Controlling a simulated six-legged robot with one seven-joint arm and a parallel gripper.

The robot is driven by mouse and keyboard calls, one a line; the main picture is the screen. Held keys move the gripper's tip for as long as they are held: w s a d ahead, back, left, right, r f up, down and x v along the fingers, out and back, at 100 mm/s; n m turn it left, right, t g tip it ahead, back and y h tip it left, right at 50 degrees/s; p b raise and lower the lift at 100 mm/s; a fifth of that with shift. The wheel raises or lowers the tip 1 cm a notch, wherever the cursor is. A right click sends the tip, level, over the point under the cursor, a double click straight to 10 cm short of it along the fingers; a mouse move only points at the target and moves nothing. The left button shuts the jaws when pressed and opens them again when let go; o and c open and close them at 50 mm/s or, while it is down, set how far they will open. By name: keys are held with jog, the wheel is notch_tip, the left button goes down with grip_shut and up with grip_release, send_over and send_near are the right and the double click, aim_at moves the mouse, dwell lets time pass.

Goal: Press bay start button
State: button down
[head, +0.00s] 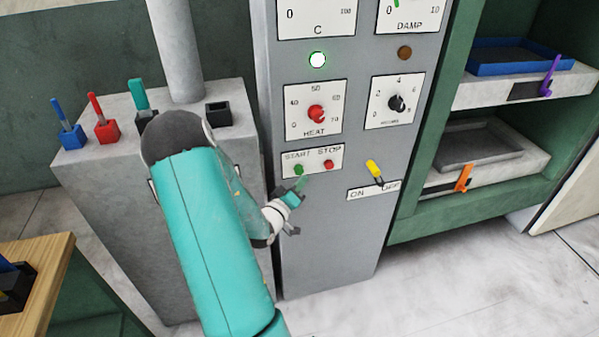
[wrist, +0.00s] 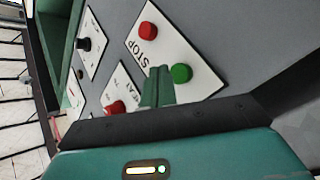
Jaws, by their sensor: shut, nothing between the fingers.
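The green START button (head: 298,170) sits on a white plate on the grey control panel, left of the red STOP button (head: 328,165). My gripper (head: 301,184) is just below the START button in the head view, its fingers shut and empty. In the wrist view the closed green fingertips (wrist: 158,88) point at the panel. The green button (wrist: 181,73) shows just right of the tips, and the red STOP button (wrist: 147,31) above them. I cannot tell whether the tips touch the panel. The START label is hidden in the wrist view.
The HEAT dial (head: 316,113) is above the buttons, and a yellow ON/OFF switch (head: 374,168) is to the right. A grey pedestal (head: 95,170) with coloured tools stands left. Shelves with trays (head: 478,147) are at right.

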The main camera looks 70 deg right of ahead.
jog(key=s+a, duration=0.2)
jog(key=a, duration=0.1)
jog(key=shift+a, duration=0.2)
dwell(0.8)
